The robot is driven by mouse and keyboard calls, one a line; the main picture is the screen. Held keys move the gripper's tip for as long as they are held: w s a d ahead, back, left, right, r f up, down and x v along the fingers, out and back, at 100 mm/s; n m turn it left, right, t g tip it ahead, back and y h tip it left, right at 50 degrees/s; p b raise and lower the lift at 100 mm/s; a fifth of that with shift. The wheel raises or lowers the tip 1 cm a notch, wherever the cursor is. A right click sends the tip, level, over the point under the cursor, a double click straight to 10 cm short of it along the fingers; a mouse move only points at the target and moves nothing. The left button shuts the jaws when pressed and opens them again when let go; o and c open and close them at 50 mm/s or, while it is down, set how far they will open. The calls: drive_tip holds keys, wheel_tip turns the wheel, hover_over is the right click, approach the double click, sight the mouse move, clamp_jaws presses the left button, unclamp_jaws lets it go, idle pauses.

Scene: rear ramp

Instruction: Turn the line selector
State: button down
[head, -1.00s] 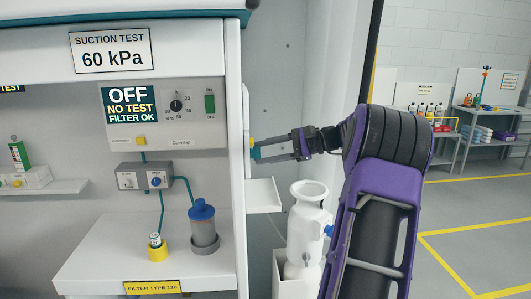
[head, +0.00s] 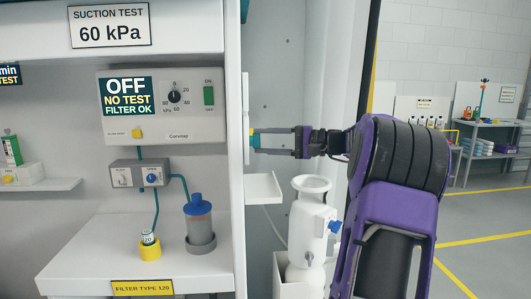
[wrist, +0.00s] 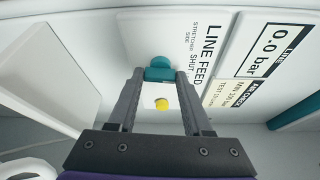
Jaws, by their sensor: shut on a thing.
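The line selector is a teal knob (wrist: 160,70) on the white side panel, next to the printed words LINE FEED, STRETCHER, SHUT and SIDE. My gripper (wrist: 160,78) has one finger on each side of the knob and is shut on it. In the head view my gripper (head: 256,139) reaches in from the right, roughly level, and meets the panel's edge. The selector's face is turned away there, so its pointer position cannot be read.
A line gauge sign (wrist: 266,50) reads 0.0 bar. A small white shelf (head: 263,188) and a white canister (head: 308,220) stand below my gripper. The suction unit (head: 160,105), its display reading OFF, is on the left. Open floor lies at the right.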

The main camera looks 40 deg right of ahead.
drive_tip(key=shift+f+n, duration=0.1)
drive_tip(key=shift+n, duration=0.5)
drive_tip(key=shift+t, duration=0.3)
drive_tip(key=shift+c, duration=1.6)
unclamp_jaws()
drive_tip(key=p+v, duration=0.1)
drive_tip(key=v, duration=1.6)
drive_tip(key=shift+d, duration=0.3)
drive_tip(key=shift+s+f, duration=0.1)
